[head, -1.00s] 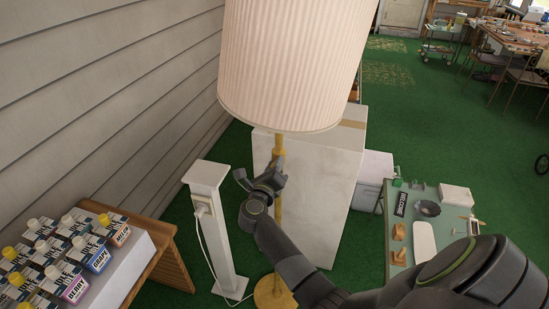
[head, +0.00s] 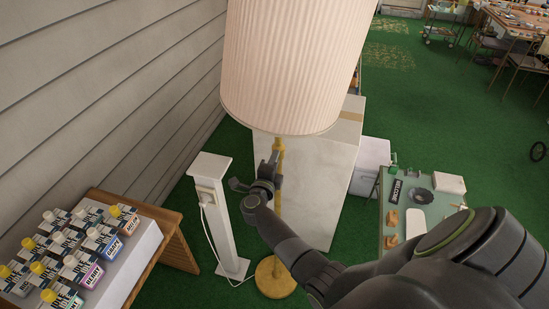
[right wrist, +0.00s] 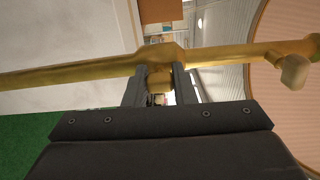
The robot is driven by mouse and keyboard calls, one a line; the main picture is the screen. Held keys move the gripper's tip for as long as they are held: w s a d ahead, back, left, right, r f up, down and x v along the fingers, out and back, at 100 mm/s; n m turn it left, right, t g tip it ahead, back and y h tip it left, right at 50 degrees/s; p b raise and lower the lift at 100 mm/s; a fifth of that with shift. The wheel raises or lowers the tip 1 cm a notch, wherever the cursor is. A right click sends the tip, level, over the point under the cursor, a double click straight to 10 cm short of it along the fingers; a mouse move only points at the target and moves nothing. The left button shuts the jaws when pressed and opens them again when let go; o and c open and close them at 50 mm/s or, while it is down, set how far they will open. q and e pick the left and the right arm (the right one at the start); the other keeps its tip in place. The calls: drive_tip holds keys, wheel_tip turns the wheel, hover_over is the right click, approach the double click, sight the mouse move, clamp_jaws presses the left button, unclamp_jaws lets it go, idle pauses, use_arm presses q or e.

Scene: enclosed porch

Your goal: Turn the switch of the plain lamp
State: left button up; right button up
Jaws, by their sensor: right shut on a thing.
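The lamp is a floor lamp with a cream pleated shade (head: 290,65), a thin brass-yellow pole (head: 278,215) and a round yellow base (head: 275,278) on the green floor. My right gripper (head: 272,165) is at the pole a little below the shade. In the right wrist view the pole (right wrist: 60,76) runs across the picture, with the shade (right wrist: 285,50) at the right. There my right gripper (right wrist: 160,84) is shut on a small yellow switch knob (right wrist: 160,81) that sticks out from the pole's thicker part. A second, paler knob (right wrist: 294,72) shows nearer the shade. My left gripper is not in view.
A white post with an outlet and cord (head: 212,205) stands left of the pole. A large white box (head: 325,170) stands behind it. Paint bottles (head: 75,245) stand on a wooden-sided stand at the lower left. A green table (head: 400,237) with small items is at the right.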

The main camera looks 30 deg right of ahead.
drive_tip(key=shift+n, duration=0.3)
drive_tip(key=o, duration=1)
drive_tip(key=shift+a, duration=0.15)
